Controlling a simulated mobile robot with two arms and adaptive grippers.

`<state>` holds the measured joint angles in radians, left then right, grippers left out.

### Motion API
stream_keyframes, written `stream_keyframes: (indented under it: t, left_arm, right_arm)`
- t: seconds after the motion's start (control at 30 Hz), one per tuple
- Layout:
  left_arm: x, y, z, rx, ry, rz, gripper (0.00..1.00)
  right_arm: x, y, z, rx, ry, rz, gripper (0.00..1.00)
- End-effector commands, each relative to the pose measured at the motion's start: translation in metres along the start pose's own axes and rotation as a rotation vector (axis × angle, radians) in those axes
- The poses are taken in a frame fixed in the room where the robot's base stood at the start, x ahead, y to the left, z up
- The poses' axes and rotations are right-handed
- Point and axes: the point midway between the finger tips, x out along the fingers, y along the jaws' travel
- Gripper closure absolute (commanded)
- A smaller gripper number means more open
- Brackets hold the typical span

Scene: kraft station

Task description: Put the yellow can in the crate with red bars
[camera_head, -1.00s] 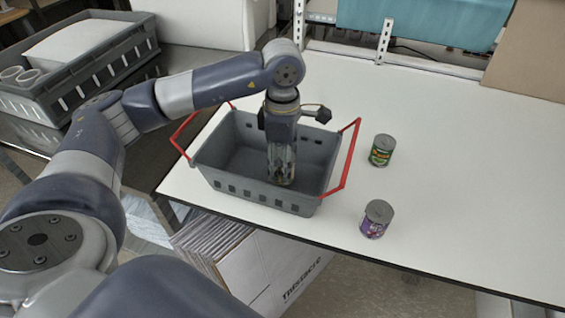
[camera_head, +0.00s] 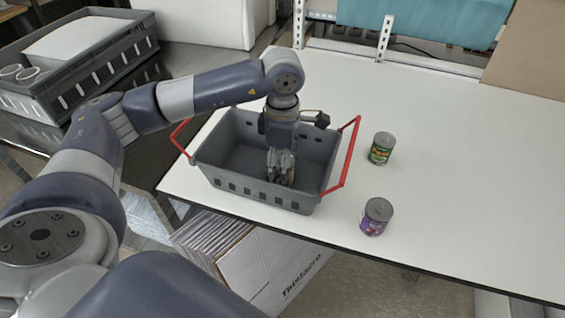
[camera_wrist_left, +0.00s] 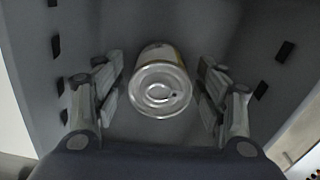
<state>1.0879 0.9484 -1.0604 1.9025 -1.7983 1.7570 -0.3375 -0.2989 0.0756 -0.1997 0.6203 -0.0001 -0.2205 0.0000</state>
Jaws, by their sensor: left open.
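The grey crate with red bars (camera_head: 230,185) stands at the front left of the white table. My left gripper (camera_head: 280,178) is inside it, pointing down, in the right half. In the left wrist view, the can (camera_wrist_left: 161,90) is between the two spread fingers, its silver lid facing the camera and a strip of yellowish side showing. Gaps show between the can and both fingers. It is inside the crate, but its contact with the floor is hard to tell. In the head view the fingers mostly hide it. My right gripper is not in view.
A green can (camera_head: 382,148) and a purple can (camera_head: 376,217) stand on the white table (camera_head: 460,180) right of the crate. A larger grey crate (camera_head: 100,65) is at the back left. The table's right side is clear.

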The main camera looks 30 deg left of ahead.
Motion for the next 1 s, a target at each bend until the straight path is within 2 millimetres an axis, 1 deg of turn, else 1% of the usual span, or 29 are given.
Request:
stream_keyframes:
  t: [0.03, 0.07, 0.17, 0.4, 0.5, 0.53, 0.6, 0.73, 1.0]
  left_arm:
    - [-0.005, 0.000, 0.000, 0.000, -0.001, 0.001, 0.34]
    - [-0.006, 0.001, 0.001, 0.000, -0.002, 0.003, 0.34]
    - [-0.022, 0.001, 0.001, 0.001, -0.003, 0.006, 0.34]
    - [-0.078, 0.001, 0.001, 0.000, -0.004, 0.006, 0.34]
    - [-0.099, 0.001, 0.001, 0.002, -0.004, 0.005, 0.34]
    - [-0.105, 0.001, 0.000, 0.001, -0.001, 0.004, 0.34]
    - [-0.112, 0.001, 0.000, 0.000, -0.001, 0.003, 0.34]
    - [-0.119, 0.000, 0.000, -0.001, 0.000, 0.002, 0.34]
    - [-0.122, 0.000, 0.000, 0.000, 0.000, 0.000, 0.34]
  right_arm:
    - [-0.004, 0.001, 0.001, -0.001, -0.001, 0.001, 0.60]
    - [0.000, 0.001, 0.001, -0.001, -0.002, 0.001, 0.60]
    - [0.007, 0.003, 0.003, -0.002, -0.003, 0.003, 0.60]
    - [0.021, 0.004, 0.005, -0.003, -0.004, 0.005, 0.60]
    - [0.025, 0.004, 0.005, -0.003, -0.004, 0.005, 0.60]
    - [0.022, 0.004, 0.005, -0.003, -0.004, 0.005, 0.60]
    - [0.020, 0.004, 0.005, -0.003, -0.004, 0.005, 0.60]
    - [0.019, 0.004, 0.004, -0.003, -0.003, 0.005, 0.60]
    - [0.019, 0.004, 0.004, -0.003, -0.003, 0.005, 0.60]
